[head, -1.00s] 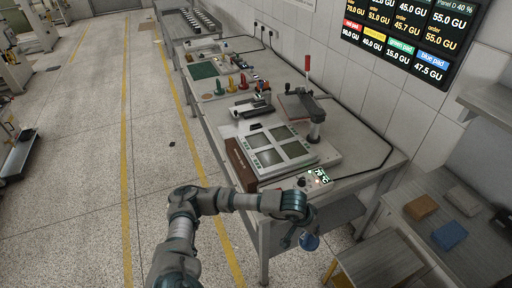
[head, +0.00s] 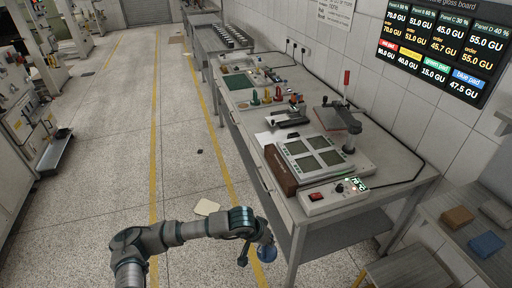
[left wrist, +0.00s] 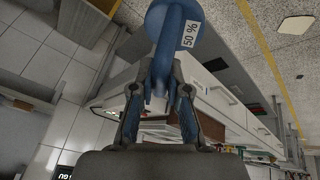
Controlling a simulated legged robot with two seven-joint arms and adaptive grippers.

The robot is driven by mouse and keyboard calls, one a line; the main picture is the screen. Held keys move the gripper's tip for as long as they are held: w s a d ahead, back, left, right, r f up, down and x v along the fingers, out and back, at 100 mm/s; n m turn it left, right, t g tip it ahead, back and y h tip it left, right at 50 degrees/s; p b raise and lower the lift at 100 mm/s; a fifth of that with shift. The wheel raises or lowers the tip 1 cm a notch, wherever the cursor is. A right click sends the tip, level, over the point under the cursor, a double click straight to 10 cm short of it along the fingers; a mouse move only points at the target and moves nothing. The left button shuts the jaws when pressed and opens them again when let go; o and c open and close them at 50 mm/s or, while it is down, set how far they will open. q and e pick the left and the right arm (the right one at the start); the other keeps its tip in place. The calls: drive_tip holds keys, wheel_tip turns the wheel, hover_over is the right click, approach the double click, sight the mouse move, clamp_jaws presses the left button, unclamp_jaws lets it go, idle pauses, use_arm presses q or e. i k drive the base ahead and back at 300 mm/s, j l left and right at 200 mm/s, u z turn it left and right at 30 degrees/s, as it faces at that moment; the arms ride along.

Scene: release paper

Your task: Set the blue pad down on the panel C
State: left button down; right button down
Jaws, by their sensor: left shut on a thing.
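The blue pad (head: 267,253) is a round blue piece, held low in front of the bench's near end. In the left wrist view the pad (left wrist: 172,30) has a blue stem and a white "50 %" label. My left gripper (head: 256,252) is shut on it; the fingers (left wrist: 160,88) close around the stem. The panel unit (head: 312,155), with several grey-green square panels in a pale frame, lies on the bench, farther away and higher in the picture. I cannot read which square is panel C. My right gripper is not in view.
The bench (head: 395,183) also bears a brown box (head: 280,170), a control box with lit digits (head: 335,197), a stand and coloured-handled stamps (head: 267,96). A side table at right holds blue and brown blocks. A wall board (head: 440,45) lists panels and pads. Floor at left is open.

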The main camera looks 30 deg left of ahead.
sight(297, 148)
drive_tip(key=u, duration=1.85)
drive_tip(key=i+l+u, duration=0.1)
drive_tip(key=i+u, duration=0.3)
drive_tip(key=i+l+u, duration=0.25)
drive_tip(key=i+u, duration=0.15)
drive_tip(key=i, duration=0.15)
